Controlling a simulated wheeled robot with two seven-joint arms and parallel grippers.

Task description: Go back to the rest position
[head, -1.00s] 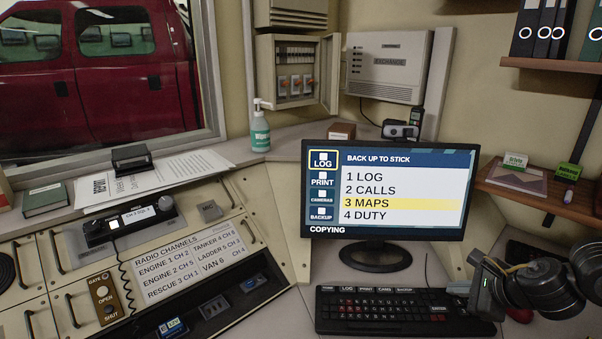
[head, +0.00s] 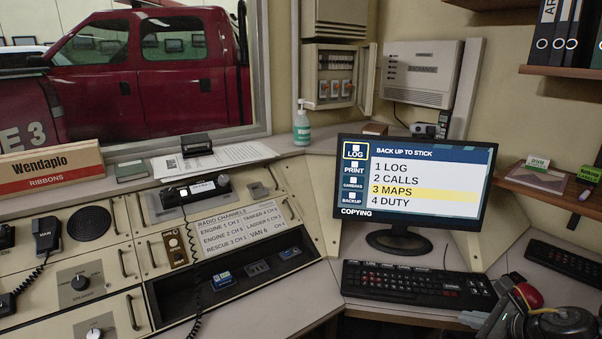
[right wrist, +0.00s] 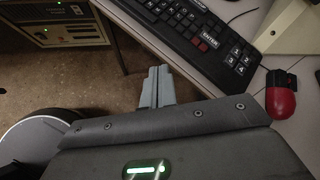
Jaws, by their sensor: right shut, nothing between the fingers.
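My right gripper (head: 492,318) is low at the bottom right of the head view, in front of the desk and nearer than the keyboard (head: 418,284). In the right wrist view its two grey fingers (right wrist: 155,82) are together with nothing between them, and the floor shows behind them. They are apart from the keyboard (right wrist: 200,38) and the desk edge. My left gripper is in neither view. The monitor (head: 412,190) shows "BACK UP TO STICK", with "3 MAPS" highlighted and "COPYING" at the bottom.
A red mouse (head: 529,295) lies right of the keyboard, close to my right arm; it also shows in the right wrist view (right wrist: 281,103). A computer case (right wrist: 62,28) stands below the desk. The radio console (head: 215,235) spans the left. Bare floor (right wrist: 50,85) shows before the desk.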

